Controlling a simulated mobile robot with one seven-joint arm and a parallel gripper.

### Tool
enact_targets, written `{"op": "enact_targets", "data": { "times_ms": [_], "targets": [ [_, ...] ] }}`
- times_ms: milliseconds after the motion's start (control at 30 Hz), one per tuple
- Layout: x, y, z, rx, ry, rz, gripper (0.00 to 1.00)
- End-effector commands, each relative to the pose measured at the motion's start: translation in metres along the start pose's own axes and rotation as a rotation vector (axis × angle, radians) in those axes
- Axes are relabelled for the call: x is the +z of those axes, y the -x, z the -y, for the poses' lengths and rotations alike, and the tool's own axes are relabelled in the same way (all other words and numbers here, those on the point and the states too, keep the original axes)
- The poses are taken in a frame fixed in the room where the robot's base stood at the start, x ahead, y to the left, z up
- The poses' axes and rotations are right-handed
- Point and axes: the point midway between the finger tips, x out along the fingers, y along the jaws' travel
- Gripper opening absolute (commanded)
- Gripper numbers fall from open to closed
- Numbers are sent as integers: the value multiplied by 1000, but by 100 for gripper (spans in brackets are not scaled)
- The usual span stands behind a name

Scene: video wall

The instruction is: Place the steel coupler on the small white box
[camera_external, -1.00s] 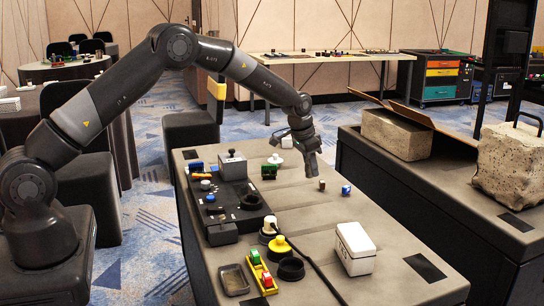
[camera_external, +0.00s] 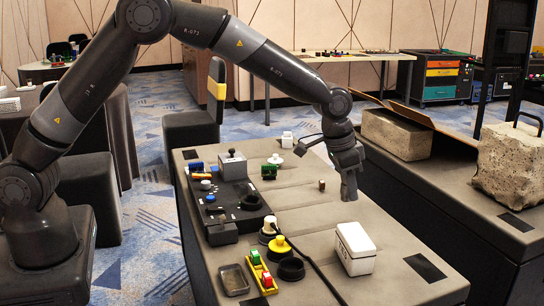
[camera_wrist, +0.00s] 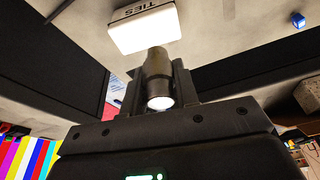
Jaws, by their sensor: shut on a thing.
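My gripper (camera_external: 349,194) points down above the right part of the table, beyond and slightly left of the white box (camera_external: 356,249). In the wrist view my gripper (camera_wrist: 157,88) is shut on the steel coupler (camera_wrist: 157,66), a short grey metal cylinder with a bright end face. The coupler cannot be made out in the external view. The white box has a pale lid and stands upright on the table, apart from the gripper. In the wrist view a white box (camera_wrist: 146,28) with the letters "TIES" shows past the coupler.
A small brown cylinder (camera_external: 322,185) stands left of my gripper. A blue item (camera_wrist: 298,21) shows in the wrist view. A black cable (camera_external: 315,268) runs left of the box, near a yellow-topped knob (camera_external: 279,244) and black rings (camera_external: 291,268). The table between gripper and box looks clear.

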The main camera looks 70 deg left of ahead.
Motion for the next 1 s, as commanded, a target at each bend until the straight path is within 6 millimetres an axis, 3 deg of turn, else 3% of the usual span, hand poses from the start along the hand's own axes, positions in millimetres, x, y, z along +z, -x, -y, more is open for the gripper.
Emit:
{"op": "enact_targets", "data": {
  "times_ms": [33,200,400,533,800,1000],
  "targets": [
    [2,7,-27,6,-25,-2,5],
    [13,23,-88,18,-71,-2,5],
    [22,32,-119,26,-94,-2,5],
    [19,22,-110,26,-94,-1,5],
    [0,-22,-57,26,-93,0,5],
    [-11,-44,-29,28,-95,-2,5]
  ]
}}
